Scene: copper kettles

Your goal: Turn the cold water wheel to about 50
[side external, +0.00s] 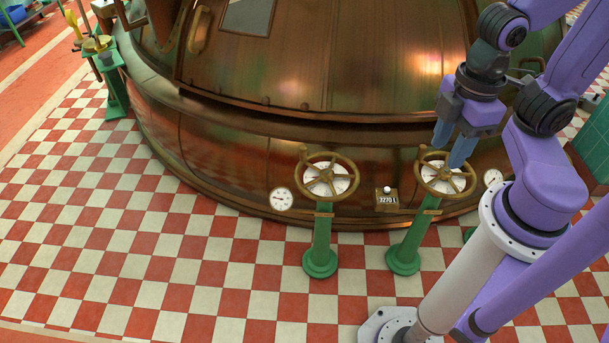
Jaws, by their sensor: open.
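Two brass handwheels with white dials stand on green pedestals in front of the copper kettle. The left wheel (327,176) stands free. The right wheel (444,188) has my gripper (450,157) over its upper rim. My gripper points down with its blue fingers apart; one finger overlaps the rim's upper left and the other its upper right. I cannot tell whether they touch the wheel. The dial numbers and any labels saying which wheel is cold water are too small to read.
The copper kettle (280,130) fills the back. A round gauge (281,199) sits left of the wheels, another (493,178) right. A counter (387,199) reading about 3270 L is between the wheels. The checkered floor at front left is clear. A green stand (113,85) is far left.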

